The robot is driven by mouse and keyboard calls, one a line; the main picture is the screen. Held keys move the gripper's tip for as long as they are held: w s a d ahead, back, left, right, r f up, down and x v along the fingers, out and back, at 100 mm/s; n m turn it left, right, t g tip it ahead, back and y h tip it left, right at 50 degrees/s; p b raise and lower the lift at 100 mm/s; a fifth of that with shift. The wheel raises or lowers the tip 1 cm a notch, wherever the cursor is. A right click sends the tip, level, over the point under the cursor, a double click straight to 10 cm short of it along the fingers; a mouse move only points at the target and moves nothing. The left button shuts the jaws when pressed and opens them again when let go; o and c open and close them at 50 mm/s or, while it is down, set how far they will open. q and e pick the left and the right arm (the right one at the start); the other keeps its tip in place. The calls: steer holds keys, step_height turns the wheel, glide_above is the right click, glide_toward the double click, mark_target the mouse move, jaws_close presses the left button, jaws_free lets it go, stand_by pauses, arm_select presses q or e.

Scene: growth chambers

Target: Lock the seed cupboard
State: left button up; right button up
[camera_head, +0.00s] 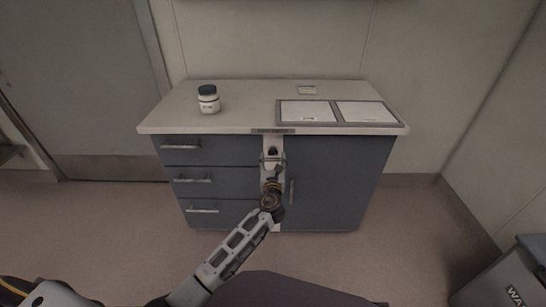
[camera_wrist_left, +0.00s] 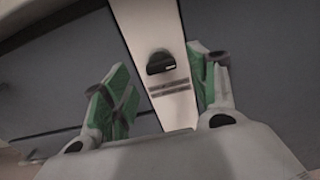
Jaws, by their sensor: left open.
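The cupboard is a grey-blue cabinet door (camera_head: 335,180) with a vertical handle (camera_head: 291,192), right of a stack of drawers. A pale upright strip (camera_wrist_left: 150,25) runs between drawers and door and carries a small dark knob or latch (camera_wrist_left: 160,62) with a light mark on it. Small label-like lines (camera_wrist_left: 168,88) lie below the knob. My left gripper (camera_head: 272,158) is in front of this strip, open and empty. In the left wrist view its green-padded fingers (camera_wrist_left: 162,75) stand apart on either side of the knob. Contact with the knob does not show. My right gripper is out of view.
The pale countertop (camera_head: 235,105) holds a white jar with a dark lid (camera_head: 208,99) and a grey tray (camera_head: 278,112) with two white panels. Three drawers (camera_head: 215,152) lie left of the strip. A grey bin-like box (camera_head: 500,285) stands at the lower right.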

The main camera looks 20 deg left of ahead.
mark_target(273, 154)
arm_select(q)
steer(key=x, duration=0.2)
steer(key=shift+w+b, duration=0.3)
steer(key=shift+w+a, duration=0.25)
steer(key=shift+w, duration=0.45)
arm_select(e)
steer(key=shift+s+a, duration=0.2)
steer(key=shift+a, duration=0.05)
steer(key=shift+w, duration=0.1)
arm_select(q)
steer(key=shift+c, duration=0.6)
steer(key=c, duration=0.9)
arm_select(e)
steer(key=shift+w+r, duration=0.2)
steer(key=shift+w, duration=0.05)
